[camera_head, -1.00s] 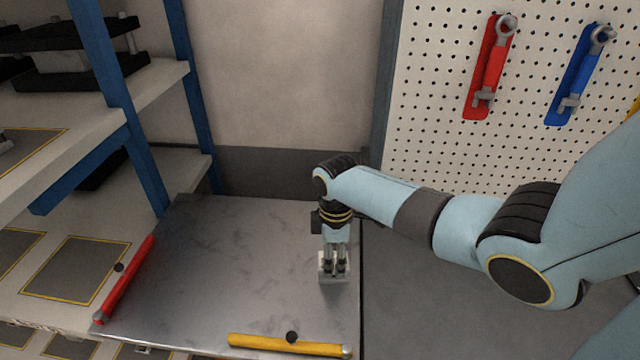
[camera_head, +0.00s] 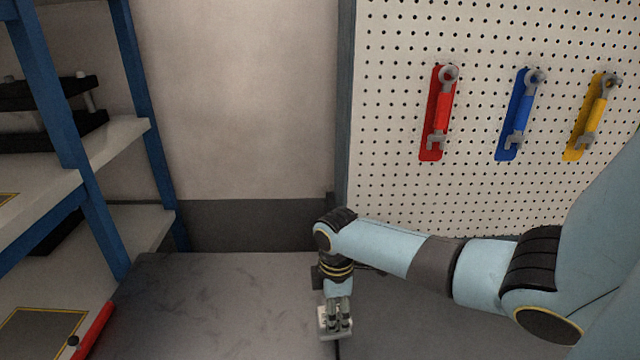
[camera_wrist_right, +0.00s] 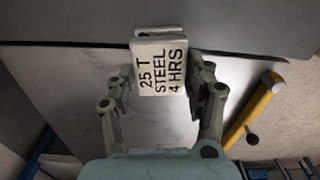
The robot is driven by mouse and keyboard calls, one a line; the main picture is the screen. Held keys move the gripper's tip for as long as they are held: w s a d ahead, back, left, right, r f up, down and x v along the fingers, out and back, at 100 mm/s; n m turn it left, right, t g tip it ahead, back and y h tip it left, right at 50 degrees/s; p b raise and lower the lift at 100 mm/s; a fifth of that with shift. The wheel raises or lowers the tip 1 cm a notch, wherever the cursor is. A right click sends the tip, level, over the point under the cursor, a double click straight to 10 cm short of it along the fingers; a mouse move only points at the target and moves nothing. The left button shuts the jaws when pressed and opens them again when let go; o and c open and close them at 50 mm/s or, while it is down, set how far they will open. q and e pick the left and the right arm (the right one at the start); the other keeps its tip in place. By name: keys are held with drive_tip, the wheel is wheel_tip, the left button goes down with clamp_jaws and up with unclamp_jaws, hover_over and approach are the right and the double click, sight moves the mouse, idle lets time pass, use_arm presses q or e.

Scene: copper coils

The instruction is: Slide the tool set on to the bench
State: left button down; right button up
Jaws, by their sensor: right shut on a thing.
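The tool set is a small pale block (camera_head: 327,324) lettered "25 T STEEL 4 HRS", which also shows in the right wrist view (camera_wrist_right: 159,68). My right gripper (camera_head: 338,314) points down and is shut on it. The block sits at the seam between the smooth metal top (camera_head: 215,300) on the left and the grey bench (camera_head: 430,330) on the right. In the wrist view its far part reaches over the dark seam line on to the bench surface (camera_wrist_right: 230,25). Its underside is hidden. My left gripper is not in view.
A red bar (camera_head: 95,332) edges the metal top at left; a yellow bar (camera_wrist_right: 255,108) shows in the wrist view. A blue-posted shelf (camera_head: 60,95) stands left. Red (camera_head: 438,112), blue (camera_head: 516,115) and yellow (camera_head: 592,115) tool holders hang on the pegboard. The visible bench top is clear.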

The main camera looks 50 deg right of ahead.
drive_tip(key=s+d, duration=0.3)
drive_tip(key=s, duration=0.1)
drive_tip(key=s+d, duration=0.2)
drive_tip(key=s, duration=0.2)
drive_tip(key=s+d, duration=0.3)
drive_tip(key=s, duration=0.1)
drive_tip(key=shift+s+d, duration=0.1)
drive_tip(key=shift+d, duration=0.25)
drive_tip(key=o, duration=1.2)
wheel_tip(320, 180, up, 5)
idle(0.7)
